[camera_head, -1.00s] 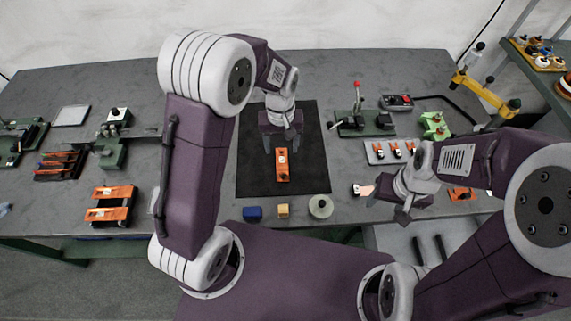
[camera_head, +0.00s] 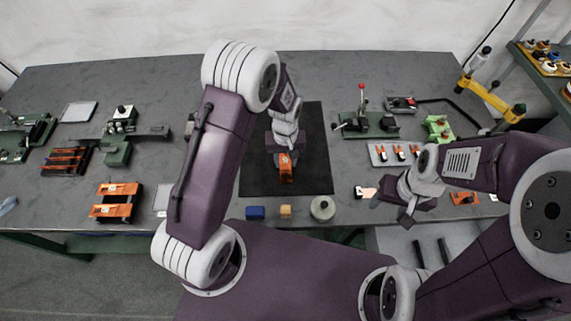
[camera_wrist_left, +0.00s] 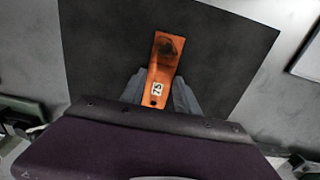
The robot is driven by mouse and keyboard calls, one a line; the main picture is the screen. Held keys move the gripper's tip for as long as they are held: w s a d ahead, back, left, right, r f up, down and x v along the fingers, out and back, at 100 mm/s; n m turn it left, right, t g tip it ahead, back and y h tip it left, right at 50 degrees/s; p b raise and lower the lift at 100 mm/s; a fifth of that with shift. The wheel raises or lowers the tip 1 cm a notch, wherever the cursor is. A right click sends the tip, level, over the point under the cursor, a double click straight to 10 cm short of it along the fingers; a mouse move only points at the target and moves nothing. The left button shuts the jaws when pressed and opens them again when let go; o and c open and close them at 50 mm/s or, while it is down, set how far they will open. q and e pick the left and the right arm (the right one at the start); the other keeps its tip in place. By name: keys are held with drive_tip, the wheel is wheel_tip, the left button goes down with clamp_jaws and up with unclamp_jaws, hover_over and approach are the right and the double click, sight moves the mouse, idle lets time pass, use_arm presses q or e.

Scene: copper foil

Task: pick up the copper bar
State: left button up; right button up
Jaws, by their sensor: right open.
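The orange copper-coloured bar (camera_head: 286,172) is over the black mat in the head view. It has a dark patch at one end and a white "75" label, both clear in the left wrist view (camera_wrist_left: 164,66). My left gripper (camera_head: 284,155) is shut on it, a finger against each long side. The bar looks slightly raised and tilted; its gap to the mat cannot be judged exactly. My right gripper (camera_head: 408,214) is open and empty near the table's front edge at the right.
The black mat (camera_head: 258,180) is otherwise bare. An orange-railed fixture (camera_head: 115,202) lies left. A green lever fixture (camera_head: 372,125) stands behind right.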

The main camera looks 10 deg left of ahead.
sight(289, 165)
use_arm(q)
clamp_jaws()
drive_tip(key=shift+r, duration=0.1)
drive_tip(key=shift+w+r, duration=0.1)
drive_tip(key=shift+r, duration=0.2)
drive_tip(key=r, duration=0.2)
drive_tip(key=d+r, duration=0.1)
drive_tip(key=r, duration=0.1)
drive_tip(key=s+d+r, duration=0.3)
drive_tip(key=d+r, duration=0.3)
drive_tip(key=d, duration=0.4)
drive_tip(key=shift+d+r+b, duration=0.15)
drive_tip(key=shift+b, duration=0.3)
